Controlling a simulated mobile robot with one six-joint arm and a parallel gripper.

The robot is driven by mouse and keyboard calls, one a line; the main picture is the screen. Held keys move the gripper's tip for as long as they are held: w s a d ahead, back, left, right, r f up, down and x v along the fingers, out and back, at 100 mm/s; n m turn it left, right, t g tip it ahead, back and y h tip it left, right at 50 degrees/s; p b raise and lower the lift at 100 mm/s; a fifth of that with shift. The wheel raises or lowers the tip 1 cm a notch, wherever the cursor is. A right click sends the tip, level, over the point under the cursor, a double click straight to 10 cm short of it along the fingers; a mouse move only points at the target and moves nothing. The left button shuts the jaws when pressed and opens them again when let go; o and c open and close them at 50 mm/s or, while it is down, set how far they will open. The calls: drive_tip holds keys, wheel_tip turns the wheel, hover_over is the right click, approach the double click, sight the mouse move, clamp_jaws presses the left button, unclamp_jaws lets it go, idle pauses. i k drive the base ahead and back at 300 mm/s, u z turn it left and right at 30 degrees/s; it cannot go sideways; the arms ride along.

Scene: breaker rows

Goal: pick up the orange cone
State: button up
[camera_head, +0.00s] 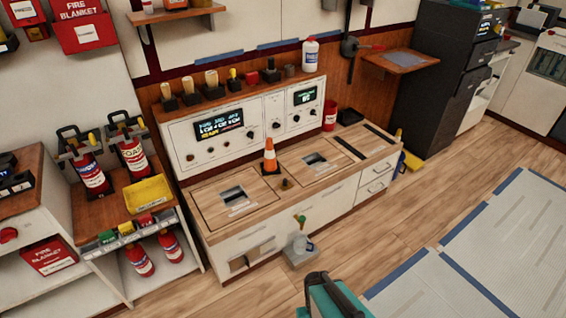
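The orange cone (270,157) stands upright on the wooden counter (332,180), near its back edge and in front of the white control panel. It has a white band and a dark base. Nothing covers it in this view. My gripper is not clearly in view. A teal and black part of my own body shows at the bottom edge, well below and apart from the cone.
Square cut-outs flank the cone, and a small brown knob (285,184) is just in front. A red cup (330,116) stands farther right. A grey pedestal with a green-topped lever (300,246) stands on the floor before the cabinet.

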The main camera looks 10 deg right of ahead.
sight(271, 166)
drive_tip(key=z, duration=0.05)
drive_tip(key=k, duration=0.15)
drive_tip(key=u, duration=0.2)
drive_tip(key=i, duration=0.9)
drive_tip(key=u, duration=4.55)
drive_tip(key=i, duration=0.1)
drive_tip(key=z, duration=2.75)
